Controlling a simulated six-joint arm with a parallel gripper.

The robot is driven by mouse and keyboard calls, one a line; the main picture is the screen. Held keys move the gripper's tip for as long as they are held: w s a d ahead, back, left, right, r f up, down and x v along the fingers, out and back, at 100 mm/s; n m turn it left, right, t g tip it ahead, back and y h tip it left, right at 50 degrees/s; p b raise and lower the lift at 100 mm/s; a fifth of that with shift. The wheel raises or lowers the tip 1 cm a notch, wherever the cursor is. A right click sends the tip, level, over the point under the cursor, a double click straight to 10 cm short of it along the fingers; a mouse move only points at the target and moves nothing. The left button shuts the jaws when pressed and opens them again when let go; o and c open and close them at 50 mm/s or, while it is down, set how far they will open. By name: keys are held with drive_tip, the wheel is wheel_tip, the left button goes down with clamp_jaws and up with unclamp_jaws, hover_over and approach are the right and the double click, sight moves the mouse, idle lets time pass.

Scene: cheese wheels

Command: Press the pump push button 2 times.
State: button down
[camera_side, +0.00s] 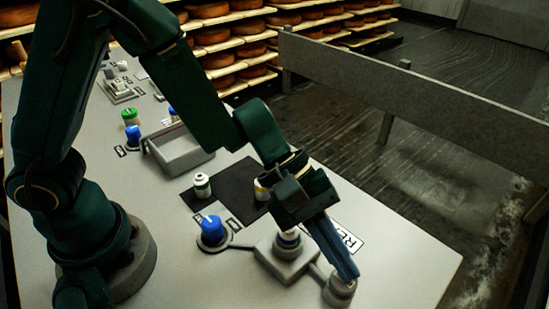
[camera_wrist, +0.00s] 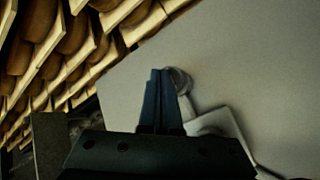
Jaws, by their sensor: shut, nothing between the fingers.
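My gripper (camera_side: 346,277) is shut and empty, its blue fingers pointing down at the table's front right. The fingertips are over or against a round grey push-button-like piece (camera_side: 338,294); whether they touch it I cannot tell. In the wrist view the shut fingers (camera_wrist: 160,73) lie just left of this round piece (camera_wrist: 180,80), partly in front of it. No readable label shows which piece is the pump button.
A blue knob (camera_side: 212,228) stands left of the box. A white and green jar (camera_side: 202,185) and a partly hidden yellow-banded jar (camera_side: 262,190) stand by a black mat (camera_side: 230,195). A grey tray (camera_side: 178,160) lies behind. The table's right front is clear.

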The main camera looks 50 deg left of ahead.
drive_tip(key=shift+f, duration=0.5)
idle(0.3)
drive_tip(key=shift+r, duration=1.35)
drive_tip(key=shift+r, duration=2.5)
idle(0.5)
wheel_tip(320, 180, up, 4)
drive_tip(key=shift+f, duration=0.1)
drive_tip(key=shift+f, duration=0.15)
idle(0.3)
